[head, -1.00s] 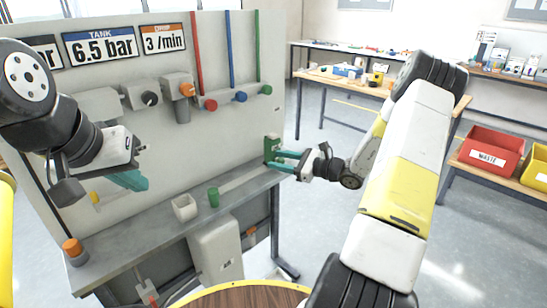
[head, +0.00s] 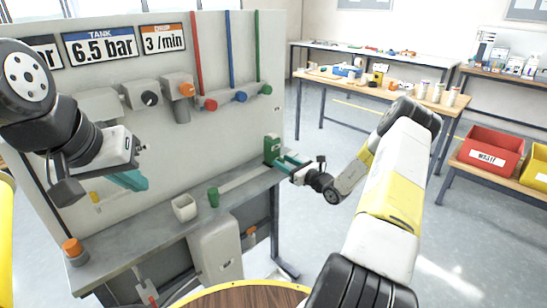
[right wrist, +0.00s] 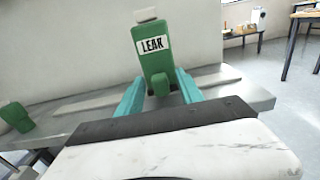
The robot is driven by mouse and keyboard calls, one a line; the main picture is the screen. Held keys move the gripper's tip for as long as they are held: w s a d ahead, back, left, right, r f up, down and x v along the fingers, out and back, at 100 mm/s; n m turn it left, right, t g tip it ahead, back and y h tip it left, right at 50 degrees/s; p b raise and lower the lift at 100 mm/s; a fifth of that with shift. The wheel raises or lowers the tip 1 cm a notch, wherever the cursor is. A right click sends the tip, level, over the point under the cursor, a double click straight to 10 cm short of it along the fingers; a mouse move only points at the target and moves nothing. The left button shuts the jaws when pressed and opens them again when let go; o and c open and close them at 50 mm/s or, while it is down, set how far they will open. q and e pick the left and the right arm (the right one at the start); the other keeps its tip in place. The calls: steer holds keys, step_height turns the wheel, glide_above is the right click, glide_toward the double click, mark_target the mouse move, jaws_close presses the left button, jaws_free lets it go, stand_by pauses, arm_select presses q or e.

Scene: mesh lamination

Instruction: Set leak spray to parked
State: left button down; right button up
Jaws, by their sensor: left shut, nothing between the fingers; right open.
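The leak spray (head: 271,149), a green block-shaped body with a white LEAK label, stands upright at the right end of the grey bench ledge. It also shows in the right wrist view (right wrist: 152,50), with a pale top and a small green knob low on its front. My right gripper (head: 282,160) is open, its teal fingers reaching toward the spray from the right. In the right wrist view the fingers lie to either side of its lower part; contact cannot be told. My left gripper (head: 135,182) is shut and empty in front of the panel at the left.
The panel (head: 160,120) behind carries knobs and coloured pipes. A red waste bin (head: 490,155) and tables are at the right. Floor between is free.

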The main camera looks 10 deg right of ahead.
steer(key=shift+w, duration=0.1)
steer(key=shift+c, duration=0.2)
jaws_close()
stand_by(1.2)
